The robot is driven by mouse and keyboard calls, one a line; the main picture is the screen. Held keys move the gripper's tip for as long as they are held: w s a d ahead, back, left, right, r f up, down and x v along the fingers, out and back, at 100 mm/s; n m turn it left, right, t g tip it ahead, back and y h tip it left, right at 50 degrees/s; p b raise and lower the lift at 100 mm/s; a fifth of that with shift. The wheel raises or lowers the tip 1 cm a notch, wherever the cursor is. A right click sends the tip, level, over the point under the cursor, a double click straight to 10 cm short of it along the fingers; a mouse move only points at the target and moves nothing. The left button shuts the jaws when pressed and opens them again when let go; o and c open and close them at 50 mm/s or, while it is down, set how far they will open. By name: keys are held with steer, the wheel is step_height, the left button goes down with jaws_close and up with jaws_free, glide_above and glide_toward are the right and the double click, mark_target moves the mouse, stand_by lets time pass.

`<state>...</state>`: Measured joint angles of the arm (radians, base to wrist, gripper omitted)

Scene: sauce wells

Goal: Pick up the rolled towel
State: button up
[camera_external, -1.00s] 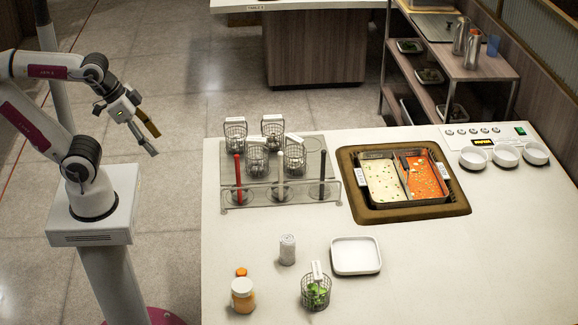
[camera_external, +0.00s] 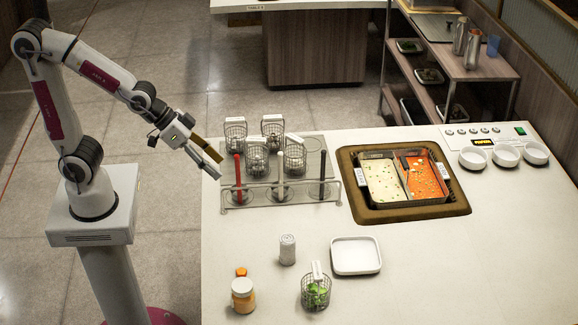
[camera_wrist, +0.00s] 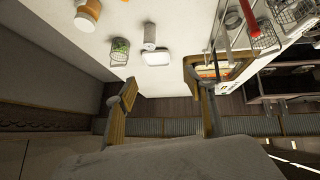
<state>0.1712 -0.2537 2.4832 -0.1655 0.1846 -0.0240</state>
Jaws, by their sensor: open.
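I cannot make out a rolled towel for certain in either view. A small whitish upright cylinder (camera_external: 288,249) stands on the white counter (camera_external: 440,275), left of a white square dish (camera_external: 356,256); I cannot tell whether it is a shaker or a roll. In the wrist view the cylinder (camera_wrist: 149,37) shows above the dish (camera_wrist: 157,58). My gripper (camera_external: 217,168) is open and empty, above the counter's left edge, left of the basket rack and well away from the cylinder. Its fingers (camera_wrist: 160,78) are spread wide in the wrist view.
A metal rack (camera_external: 270,202) holds several wire baskets and upright handles. A two-part pan (camera_external: 404,180) of pale and red soup sits in a brown-rimmed well. An orange-lidded jar (camera_external: 243,295) and a wire basket of greens (camera_external: 316,293) stand in front. The counter's front right is clear.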

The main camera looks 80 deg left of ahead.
steer(key=w+d+f+t, duration=0.2)
steer(key=w+d+f, duration=0.4)
steer(key=w+f, duration=0.35)
steer(key=t+y, duration=0.2)
steer(key=t, duration=0.2)
glide_toward(283, 238)
steer(key=shift+x, duration=1.8)
steer(key=shift+w, duration=0.2)
steer(key=shift+x, duration=1.15)
steer(key=shift+x, duration=2.6)
